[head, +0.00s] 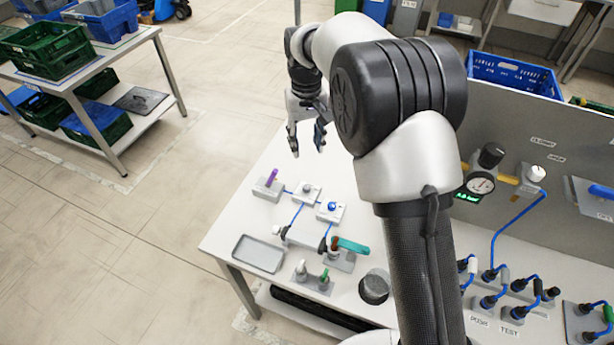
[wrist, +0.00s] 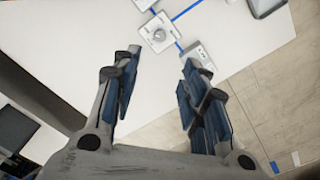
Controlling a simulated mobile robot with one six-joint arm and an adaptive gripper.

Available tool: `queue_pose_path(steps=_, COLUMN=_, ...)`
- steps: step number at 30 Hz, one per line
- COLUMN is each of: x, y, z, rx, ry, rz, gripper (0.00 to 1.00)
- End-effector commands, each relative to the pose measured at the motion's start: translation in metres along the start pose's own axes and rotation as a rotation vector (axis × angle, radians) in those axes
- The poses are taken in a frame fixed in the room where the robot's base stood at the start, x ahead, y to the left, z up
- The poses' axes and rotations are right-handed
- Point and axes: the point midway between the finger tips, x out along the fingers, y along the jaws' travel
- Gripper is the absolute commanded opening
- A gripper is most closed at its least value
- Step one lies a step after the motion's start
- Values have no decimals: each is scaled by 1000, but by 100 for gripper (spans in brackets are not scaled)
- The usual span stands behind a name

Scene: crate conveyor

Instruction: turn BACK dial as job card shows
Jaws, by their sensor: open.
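Two small white plates with knobs lie on the bench, one with a pale knob (head: 307,189) and one with a blue knob (head: 331,208); blue lines link them. I cannot read a BACK label on either. A black knob (head: 491,155) and a white knob (head: 536,173) are on the upright panel. I cannot make out a job card. My gripper (head: 307,150) is open and empty above the far-left part of the bench. In the wrist view, its fingers (wrist: 157,72) are spread, with a pale dial on a white plate (wrist: 158,32) beyond and between them.
A purple lever (head: 272,176), a teal-handled valve (head: 350,245), a grey tray (head: 258,254) and a dark cup (head: 374,288) stand on the bench. A gauge (head: 480,184) is on the panel. My arm hides the bench's middle. A crate table (head: 100,60) stands left, across clear floor.

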Motion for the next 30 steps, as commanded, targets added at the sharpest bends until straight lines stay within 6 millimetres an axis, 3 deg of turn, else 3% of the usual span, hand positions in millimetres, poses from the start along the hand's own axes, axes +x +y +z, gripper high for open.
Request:
queue_pose_path(steps=21, x=143, y=0, z=1, rx=1, ry=-3, rz=0, gripper=40)
queue_pose_path(steps=30, x=169, y=0, z=1, rx=1, ry=-1, rz=0, gripper=40)
